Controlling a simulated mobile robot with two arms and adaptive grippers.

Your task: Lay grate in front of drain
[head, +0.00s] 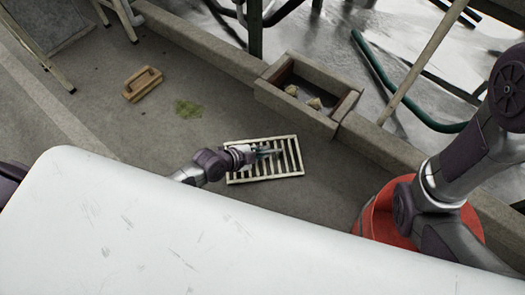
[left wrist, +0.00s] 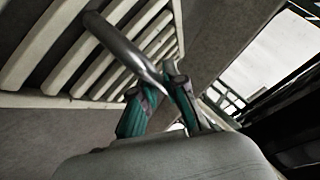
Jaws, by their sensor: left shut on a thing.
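The pale slatted grate (head: 265,178) is low over the grey floor, in front of a stone-walled box (head: 305,121) that looks like the drain and holds a few pale lumps. I cannot tell whether the grate touches the floor. My left gripper (head: 267,153) reaches over the grate from the left. In the left wrist view its teal fingers (left wrist: 162,100) are shut on the grate's curved metal handle (left wrist: 125,47), with the slats (left wrist: 45,40) behind. My right arm shows at the right, but its gripper is out of view.
A wooden brush or float (head: 142,83) and a green patch (head: 188,109) lie on the floor to the left. A low stone kerb (head: 215,52) runs along the back. A red bucket-like thing (head: 375,222) stands at the right. A white surface (head: 150,235) fills the foreground.

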